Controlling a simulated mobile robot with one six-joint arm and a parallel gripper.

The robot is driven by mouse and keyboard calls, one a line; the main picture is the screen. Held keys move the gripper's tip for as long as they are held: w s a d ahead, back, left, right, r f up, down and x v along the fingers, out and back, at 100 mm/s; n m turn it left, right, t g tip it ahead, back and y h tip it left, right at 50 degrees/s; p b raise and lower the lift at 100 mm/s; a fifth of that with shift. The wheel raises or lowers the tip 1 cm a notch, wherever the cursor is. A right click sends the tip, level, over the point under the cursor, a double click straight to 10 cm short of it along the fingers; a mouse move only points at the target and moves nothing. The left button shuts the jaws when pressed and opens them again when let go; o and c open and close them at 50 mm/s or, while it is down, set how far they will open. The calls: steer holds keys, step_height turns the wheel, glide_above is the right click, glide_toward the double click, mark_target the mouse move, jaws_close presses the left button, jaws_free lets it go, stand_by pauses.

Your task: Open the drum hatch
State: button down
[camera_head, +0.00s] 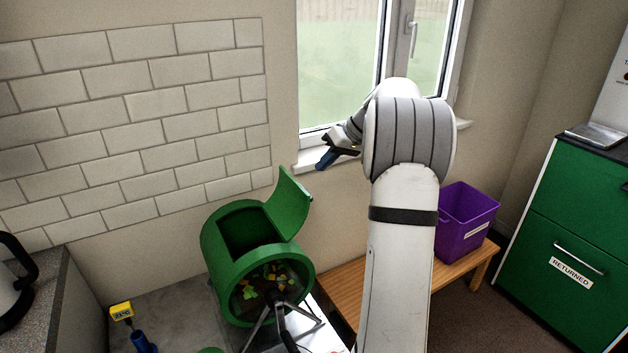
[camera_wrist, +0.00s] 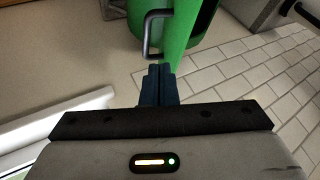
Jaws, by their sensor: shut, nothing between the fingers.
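The green drum (camera_head: 217,262) lies on its side on a stand at the lower middle of the head view. Its hatch (camera_head: 290,203) stands raised at the right of a dark opening (camera_head: 248,230). Colored pieces show through the drum's clear end (camera_head: 268,285). My gripper (camera_head: 322,163) is up and to the right of the hatch, apart from it in the head view. In the wrist view my gripper (camera_wrist: 158,78) is shut and empty, its blue fingertips pointing toward the green hatch (camera_wrist: 180,42) and its grey bar handle (camera_wrist: 149,34). Contact there cannot be told.
A purple bin (camera_head: 466,218) sits on a wooden bench (camera_head: 345,284) to the right. A window (camera_head: 340,70) and its sill are behind my arm. A yellow-topped blue item (camera_head: 122,312) stands left of the drum. Green drawers (camera_head: 570,235) are at far right.

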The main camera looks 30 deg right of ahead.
mark_target(294, 181)
steer(key=p+x, duration=0.1)
steer(key=x, duration=0.8)
steer(key=shift+w+a+f, duration=0.15)
steer(key=shift+a, duration=0.05)
steer(key=shift+a+r+h+b, duration=0.4)
steer(key=shift+a+h+b, duration=0.2)
steer(key=shift+a+b, duration=0.3)
steer(key=shift+a+r, duration=0.35)
steer(key=shift+r, duration=0.15)
